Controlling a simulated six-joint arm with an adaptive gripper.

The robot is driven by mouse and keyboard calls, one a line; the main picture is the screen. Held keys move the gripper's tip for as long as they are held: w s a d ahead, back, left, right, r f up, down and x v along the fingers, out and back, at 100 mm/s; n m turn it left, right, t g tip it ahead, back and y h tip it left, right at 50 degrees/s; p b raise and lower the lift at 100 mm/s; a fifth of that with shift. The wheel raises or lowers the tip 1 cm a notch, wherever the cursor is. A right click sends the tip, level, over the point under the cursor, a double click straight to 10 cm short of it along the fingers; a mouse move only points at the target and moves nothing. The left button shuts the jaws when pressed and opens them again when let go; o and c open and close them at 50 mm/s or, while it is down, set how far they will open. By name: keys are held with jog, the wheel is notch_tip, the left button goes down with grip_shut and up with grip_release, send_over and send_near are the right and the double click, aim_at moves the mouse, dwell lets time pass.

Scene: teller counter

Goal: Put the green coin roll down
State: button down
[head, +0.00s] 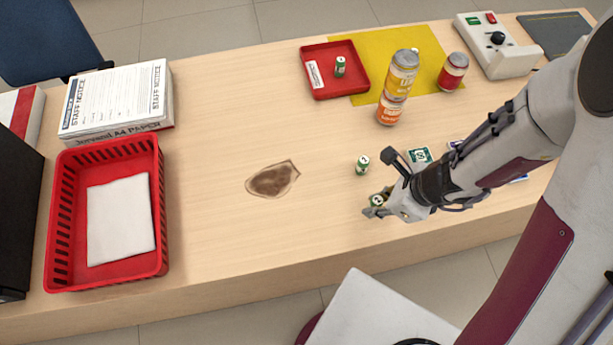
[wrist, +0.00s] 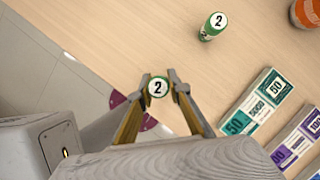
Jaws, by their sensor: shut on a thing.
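My gripper (head: 374,206) is shut on a green coin roll (head: 377,200) near the front edge of the counter. In the wrist view the held roll (wrist: 157,88) shows its white end marked 2 between the two fingertips (wrist: 159,84). Whether its base touches the counter cannot be told. A second green coin roll (head: 362,165) marked 2 stands upright on the counter, just behind the gripper; it also shows in the wrist view (wrist: 213,26). A third green roll (head: 340,66) stands in the small red tray (head: 320,94).
Banknote bundles (wrist: 240,122) lie to the right of my gripper. A brown stain (head: 272,180) marks the middle. A red basket (head: 60,220) is at left. Bare counter lies between.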

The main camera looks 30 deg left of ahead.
send_near(301, 180)
jog(key=shift+d+f, duration=0.15)
jog(key=shift+f, duration=0.4)
jog(key=shift+d+f, duration=0.15)
jog(key=shift+f, duration=0.4)
jog(key=shift+a, duration=0.15)
jog(key=shift+s+a, duration=0.1)
jog(key=shift+a, duration=1.35)
jog(key=shift+d+f, duration=0.1)
jog(key=shift+f, duration=1.45)
jog(key=shift+f, duration=0.15)
jog(key=c, duration=1.9)
grip_release()
jog(key=v, duration=0.7)
jog(key=shift+w+r, duration=0.3)
jog(key=shift+w, duration=0.05)
